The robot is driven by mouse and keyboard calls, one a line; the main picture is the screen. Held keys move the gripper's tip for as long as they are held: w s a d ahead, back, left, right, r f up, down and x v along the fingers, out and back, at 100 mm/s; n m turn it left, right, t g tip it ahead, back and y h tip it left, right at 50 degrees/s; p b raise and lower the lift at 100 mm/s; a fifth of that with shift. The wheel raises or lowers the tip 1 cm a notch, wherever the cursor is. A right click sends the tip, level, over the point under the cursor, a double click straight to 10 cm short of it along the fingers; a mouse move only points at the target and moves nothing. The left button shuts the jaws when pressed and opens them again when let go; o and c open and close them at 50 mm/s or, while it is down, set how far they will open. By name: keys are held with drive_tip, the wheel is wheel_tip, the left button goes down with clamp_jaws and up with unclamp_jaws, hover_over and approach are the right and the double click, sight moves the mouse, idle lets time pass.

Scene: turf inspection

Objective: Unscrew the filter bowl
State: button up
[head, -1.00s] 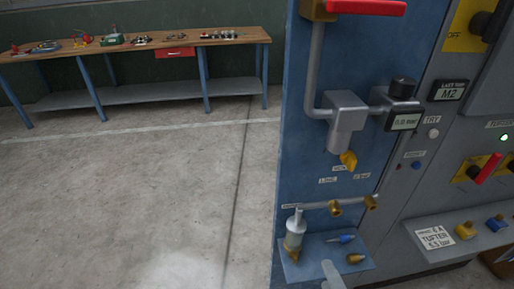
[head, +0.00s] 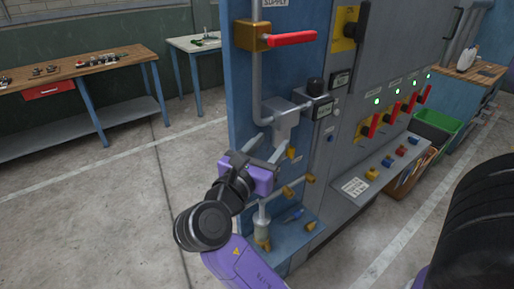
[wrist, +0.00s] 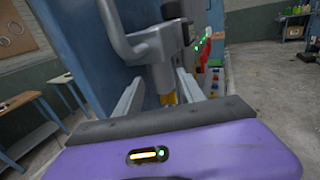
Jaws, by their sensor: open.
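The grey filter (head: 285,118) hangs from a pipe on the side of the blue cabinet, with the bowl (head: 279,137) below it and a yellow drain knob (head: 291,153) at the bottom. My gripper (head: 266,147) is open and empty beside the bowl, partly covering it in the head view. In the wrist view my gripper (wrist: 160,79) has one finger on each side of the bowl (wrist: 161,76), with gaps showing. The yellow knob (wrist: 168,98) shows low between the fingers. I cannot tell how far the fingertips reach along the bowl.
A red-handled valve (head: 292,38) sits above the filter. A pressure display (head: 323,108) is to its right. The floor to the left is open.

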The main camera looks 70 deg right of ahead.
sight(275, 134)
drive_tip(key=shift+s+d+p, duration=0.15)
drive_tip(key=shift+s+d, duration=0.05)
drive_tip(key=shift+d, duration=1.5)
drive_tip(key=shift+s+d+p, duration=0.15)
drive_tip(key=shift+d, duration=1.55)
clamp_jaws()
drive_tip(key=shift+r+m+g+p, duration=0.15)
drive_tip(key=shift+m+g+p, duration=0.25)
drive_tip(key=shift+g+p, duration=0.3)
drive_tip(key=m+g+y+p, duration=0.2)
drive_tip(key=m+g, duration=0.1)
drive_tip(key=g, duration=0.2)
drive_tip(key=shift+m+g+p, duration=0.3)
drive_tip(key=shift+m+p, duration=0.05)
drive_tip(key=shift+m, duration=0.05)
drive_tip(key=c, duration=0.9)
unclamp_jaws()
drive_tip(key=shift+s+a+m+g+y, duration=0.15)
drive_tip(key=shift+m+g+y, duration=0.15)
drive_tip(key=shift+g+y, duration=0.1)
